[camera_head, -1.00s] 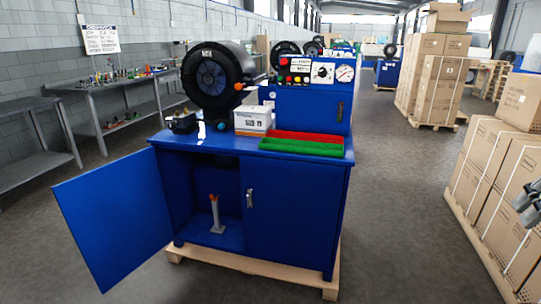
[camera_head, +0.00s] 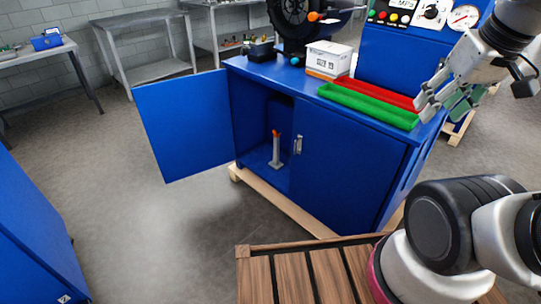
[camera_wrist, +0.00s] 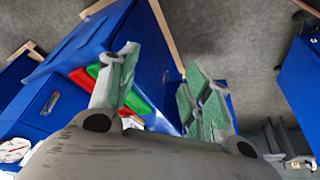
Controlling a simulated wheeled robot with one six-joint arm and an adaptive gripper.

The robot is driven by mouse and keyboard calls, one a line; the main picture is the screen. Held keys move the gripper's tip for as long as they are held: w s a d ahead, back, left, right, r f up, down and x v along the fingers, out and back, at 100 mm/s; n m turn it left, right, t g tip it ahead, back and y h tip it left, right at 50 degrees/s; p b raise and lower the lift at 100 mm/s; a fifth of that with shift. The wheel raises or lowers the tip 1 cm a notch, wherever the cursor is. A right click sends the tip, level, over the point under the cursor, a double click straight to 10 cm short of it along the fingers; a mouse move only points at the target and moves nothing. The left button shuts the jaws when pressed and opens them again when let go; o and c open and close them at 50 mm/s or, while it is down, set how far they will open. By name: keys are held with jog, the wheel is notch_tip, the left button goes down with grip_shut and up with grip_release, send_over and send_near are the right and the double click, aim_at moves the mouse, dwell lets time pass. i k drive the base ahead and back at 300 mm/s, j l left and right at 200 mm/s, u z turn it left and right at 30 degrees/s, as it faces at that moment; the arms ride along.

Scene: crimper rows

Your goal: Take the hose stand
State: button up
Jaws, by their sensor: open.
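The hose stand (camera_head: 275,152) is a small grey upright post on a flat base with an orange-red top. It stands on the floor of the open left compartment of the blue cabinet (camera_head: 350,166) in the head view. My gripper (camera_head: 447,104) is open and empty at the upper right of the head view, beside the cabinet top and well away from the stand. In the wrist view my gripper (camera_wrist: 160,95) shows two spread fingers with green pads. The stand cannot be made out in the wrist view.
The cabinet's left door (camera_head: 183,122) stands wide open. Green tray (camera_head: 368,106), red tray (camera_head: 380,92) and white box (camera_head: 327,58) sit on the cabinet top. A wooden slatted surface (camera_head: 310,275) is in front. Grey floor (camera_head: 170,225) before the open door is clear.

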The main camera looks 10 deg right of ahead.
aim_at(275, 163)
jog(key=l+u, duration=0.15)
jog(key=l, duration=0.25)
jog(key=i+l+u, duration=0.15)
jog(key=l, duration=0.25)
jog(key=i+j+z, duration=0.15)
jog(key=j, duration=0.3)
jog(key=i+j+z, duration=0.1)
jog(key=j, duration=0.35)
jog(key=i+j+z, duration=0.15)
jog(key=i+j, duration=0.15)
jog(key=j, duration=0.15)
jog(key=i+j+z, duration=0.15)
jog(key=j, duration=0.3)
jog(key=j+z, duration=0.1)
jog(key=j, duration=0.4)
jog(key=i+j+z, duration=0.15)
jog(key=j, duration=0.35)
jog(key=i+l, duration=0.4)
